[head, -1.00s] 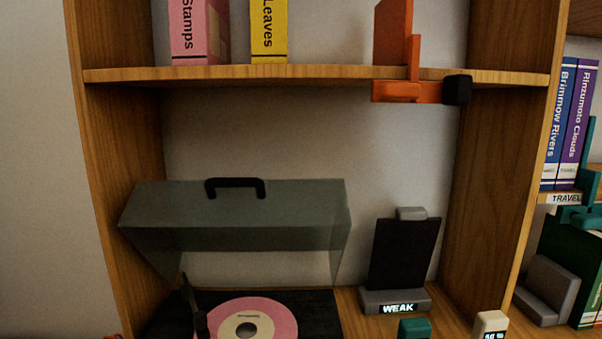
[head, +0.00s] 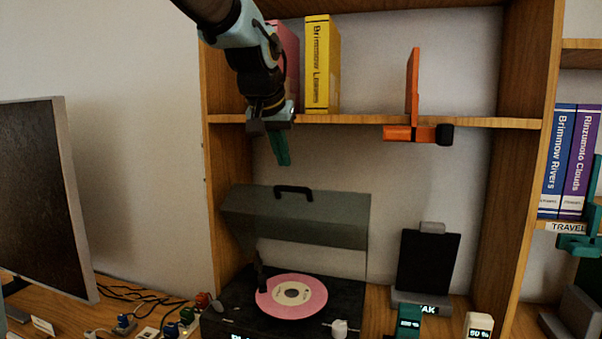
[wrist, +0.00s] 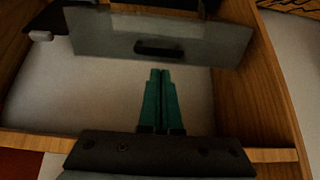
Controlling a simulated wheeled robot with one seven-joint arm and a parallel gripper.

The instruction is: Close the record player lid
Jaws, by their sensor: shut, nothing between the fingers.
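The record player (head: 225,318) sits in the shelf bay with a pink record (head: 291,296) on it. Its grey see-through lid (head: 330,223) stands open, tilted up, with a black handle (head: 293,190) on its upper face. My gripper (head: 284,162) has green fingers that are shut and empty. It hangs in front of the upper shelf's edge, above the lid and a little left of the handle, apart from both. In the wrist view the shut fingers (wrist: 161,75) point toward the lid (wrist: 170,30) and its handle (wrist: 160,47), with a gap between.
A black tablet on a stand (head: 430,262) is right of the player. A monitor (head: 35,190) and cables are left.

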